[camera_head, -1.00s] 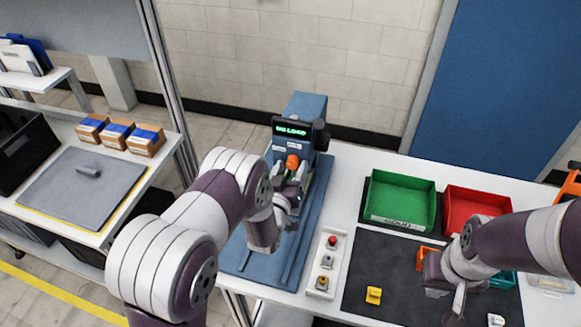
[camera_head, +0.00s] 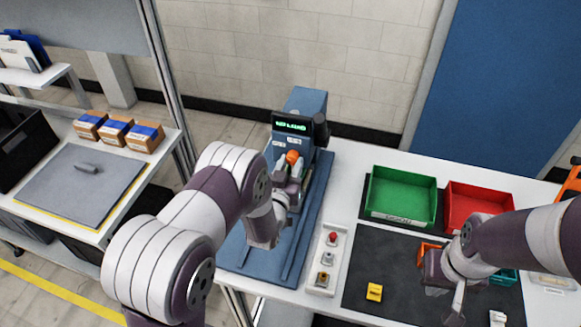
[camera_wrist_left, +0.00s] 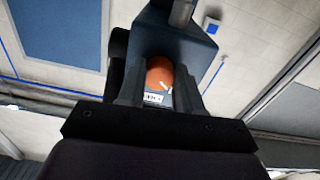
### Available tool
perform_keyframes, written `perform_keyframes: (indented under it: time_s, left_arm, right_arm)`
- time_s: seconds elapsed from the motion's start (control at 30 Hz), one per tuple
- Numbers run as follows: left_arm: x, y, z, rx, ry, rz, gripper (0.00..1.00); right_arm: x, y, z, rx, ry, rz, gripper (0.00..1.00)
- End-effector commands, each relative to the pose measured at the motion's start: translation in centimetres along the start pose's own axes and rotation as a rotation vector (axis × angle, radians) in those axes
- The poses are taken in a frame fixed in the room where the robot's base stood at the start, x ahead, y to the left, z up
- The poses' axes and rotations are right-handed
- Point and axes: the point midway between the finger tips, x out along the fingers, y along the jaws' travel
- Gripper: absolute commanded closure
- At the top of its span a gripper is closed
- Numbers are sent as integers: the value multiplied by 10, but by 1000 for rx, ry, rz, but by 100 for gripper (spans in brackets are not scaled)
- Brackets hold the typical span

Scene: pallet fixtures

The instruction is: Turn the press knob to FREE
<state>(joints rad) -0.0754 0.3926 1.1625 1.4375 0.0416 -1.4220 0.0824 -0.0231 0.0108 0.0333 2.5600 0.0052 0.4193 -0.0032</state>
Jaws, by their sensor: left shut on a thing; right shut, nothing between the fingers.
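The blue press (camera_head: 309,103) stands at the back of the white table, with a small dark display (camera_head: 291,124) showing green text too blurred to read. Its orange knob (camera_head: 292,157) is on the front below the display. My left gripper (camera_head: 290,170) is at the knob, shut on it; its fingers flank the orange knob (camera_wrist_left: 160,75) in the left wrist view. A white label with a pointer mark shows beside the knob there, but I cannot read it. My right gripper (camera_head: 457,300) is shut and empty over the dark mat at the right.
A green bin (camera_head: 400,212) and a red bin (camera_head: 478,187) stand at the back right. A white button panel (camera_head: 318,279) sits right of the press base. A yellow block (camera_head: 374,292) and an orange part (camera_head: 428,252) lie on the dark mat (camera_head: 385,262).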

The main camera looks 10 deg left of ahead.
Motion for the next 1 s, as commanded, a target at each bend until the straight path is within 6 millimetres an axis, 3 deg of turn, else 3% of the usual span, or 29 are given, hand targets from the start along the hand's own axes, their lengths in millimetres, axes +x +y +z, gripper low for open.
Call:
perform_keyframes:
  time_s: [0.6,1.0]
  left_arm:
    - [0,-3,3,561,-1,0,96]
    - [0,-3,1,812,-1,0,96]
  right_arm:
    - [38,0,5,0,0,0,100]
    - [52,0,6,0,0,0,100]
